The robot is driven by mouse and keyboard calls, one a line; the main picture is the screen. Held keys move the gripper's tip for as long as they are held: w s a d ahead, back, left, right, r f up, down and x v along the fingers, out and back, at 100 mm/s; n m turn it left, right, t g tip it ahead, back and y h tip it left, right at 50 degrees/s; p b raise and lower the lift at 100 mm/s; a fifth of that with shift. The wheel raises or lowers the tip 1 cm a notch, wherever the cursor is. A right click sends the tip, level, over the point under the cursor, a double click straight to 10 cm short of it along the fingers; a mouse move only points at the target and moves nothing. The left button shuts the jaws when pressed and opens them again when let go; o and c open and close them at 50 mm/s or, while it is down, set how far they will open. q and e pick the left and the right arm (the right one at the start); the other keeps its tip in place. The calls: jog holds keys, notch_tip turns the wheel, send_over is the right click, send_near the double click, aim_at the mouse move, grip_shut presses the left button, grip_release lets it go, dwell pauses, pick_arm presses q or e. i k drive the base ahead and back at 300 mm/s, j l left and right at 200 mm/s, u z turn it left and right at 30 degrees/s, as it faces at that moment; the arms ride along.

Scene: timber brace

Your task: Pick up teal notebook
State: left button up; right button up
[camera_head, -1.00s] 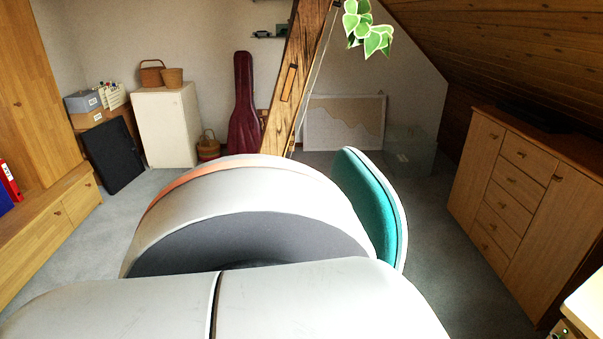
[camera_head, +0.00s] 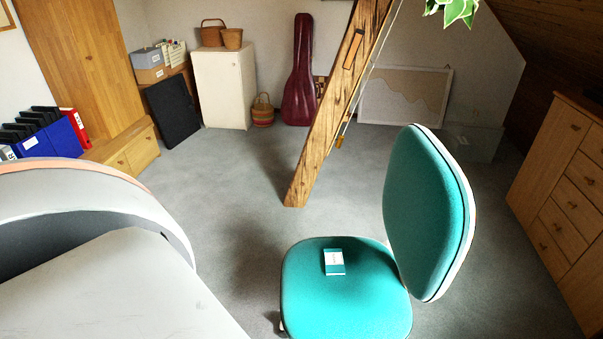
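A small teal and white notebook (camera_head: 334,262) lies flat on the seat of a teal office chair (camera_head: 305,305). The chair's backrest (camera_head: 425,205) rises on the right side of the seat. Neither of my grippers shows in the head view.
A slanted timber brace (camera_head: 335,110) meets the floor behind the chair. A wooden drawer cabinet (camera_head: 560,200) stands at the right and a wooden cupboard (camera_head: 85,60) at the left. Grey carpet (camera_head: 230,190) is open around the chair. A white cabinet (camera_head: 223,88) and a dark red instrument case (camera_head: 300,80) stand at the back.

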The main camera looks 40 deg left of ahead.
aim_at(334, 265)
jog(key=u, duration=1.1)
jog(key=j+z, duration=0.1)
jog(key=z, duration=0.35)
jog(key=i+j+z, duration=0.1)
jog(key=z, duration=0.4)
jog(key=j+z, duration=0.1)
jog(key=z, duration=0.35)
jog(key=j, duration=0.85)
jog(key=k+j, duration=0.1)
jog(key=j, duration=0.8)
